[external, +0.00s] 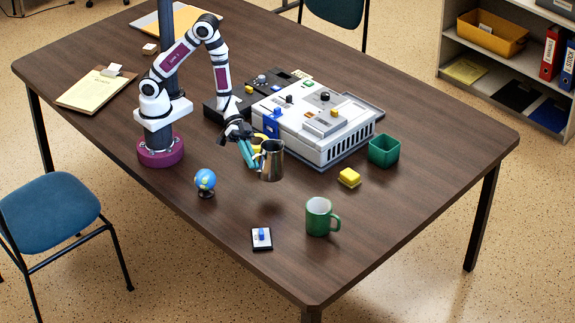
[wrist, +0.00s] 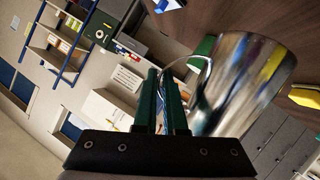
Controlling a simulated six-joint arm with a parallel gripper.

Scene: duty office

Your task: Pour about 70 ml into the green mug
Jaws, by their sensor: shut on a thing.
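A shiny metal jug (external: 271,162) hangs above the table, roughly upright. My gripper (external: 250,152) is shut on its handle side, to the left of the jug in the external view. In the wrist view the jug (wrist: 240,88) fills the right side, beside my gripper's dark green fingers (wrist: 163,75); its contents are hidden. The green mug (external: 319,217) stands upright on the table, to the right of and nearer the camera than the jug, apart from it. Its handle points right and its inside level cannot be told. A green patch, probably the mug, shows partly behind the jug in the wrist view.
A yellow block (external: 349,178) and a green open box (external: 384,150) are right of the jug. A white-and-grey machine (external: 318,125) stands behind. A small globe (external: 205,181) and a blue-knobbed switch (external: 262,239) are nearer the front. Bare table surrounds the mug.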

